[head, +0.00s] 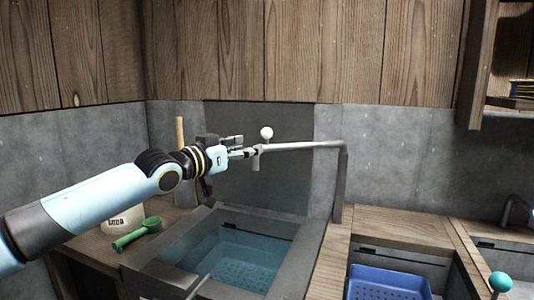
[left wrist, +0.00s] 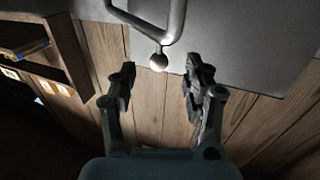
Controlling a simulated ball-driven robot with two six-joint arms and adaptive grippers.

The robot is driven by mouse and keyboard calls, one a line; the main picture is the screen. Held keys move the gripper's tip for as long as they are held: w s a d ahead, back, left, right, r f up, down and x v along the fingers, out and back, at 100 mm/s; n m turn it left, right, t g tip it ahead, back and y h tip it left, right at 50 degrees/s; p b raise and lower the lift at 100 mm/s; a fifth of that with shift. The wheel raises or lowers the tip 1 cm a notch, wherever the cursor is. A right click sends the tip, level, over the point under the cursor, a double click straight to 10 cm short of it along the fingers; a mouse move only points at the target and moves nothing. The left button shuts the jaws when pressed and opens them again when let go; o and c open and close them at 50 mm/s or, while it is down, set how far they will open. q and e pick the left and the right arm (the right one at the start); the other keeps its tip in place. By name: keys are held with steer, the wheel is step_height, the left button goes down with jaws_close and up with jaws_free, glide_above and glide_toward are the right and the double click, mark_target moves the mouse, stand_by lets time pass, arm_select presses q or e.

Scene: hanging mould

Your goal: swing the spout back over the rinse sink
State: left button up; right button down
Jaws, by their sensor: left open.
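The grey spout (head: 300,146) runs left from its upright post (head: 341,185) at the back and ends above the back of a water-filled sink (head: 308,255). A white ball knob (head: 267,132) stands on top near its free end. My left gripper (head: 247,153) is right by that end, open. In the left wrist view the knob (left wrist: 159,62) lies ahead of the gap between the open fingers (left wrist: 160,85), apart from them. The spout's pipe (left wrist: 177,18) bends behind it. My right gripper is out of view. I cannot tell which basin is the rinse sink.
A blue basket (head: 388,283) sits in the right opening of the wooden counter (head: 400,232). A green scoop (head: 137,235) and a pale tub lie left of the water. A teal ball (head: 500,282) is at lower right. A shelf (head: 505,102) hangs at upper right.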

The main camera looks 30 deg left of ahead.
mark_target(267, 145)
arm_select(q)
steer(key=w+b, duration=0.1)
steer(key=w, duration=0.4)
steer(key=w+b, duration=0.1)
steer(key=w, duration=0.1)
steer(key=shift+w+d+f+b, duration=0.1)
steer(key=shift+w+d+b, duration=0.05)
steer(key=shift+d+b, duration=0.2)
steer(key=shift+w+d, duration=0.1)
steer(key=shift+w, duration=0.4)
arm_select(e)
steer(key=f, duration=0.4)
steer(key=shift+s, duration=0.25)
arm_select(q)
steer(key=shift+s, duration=0.1)
steer(key=c, duration=0.9)
jaws_close()
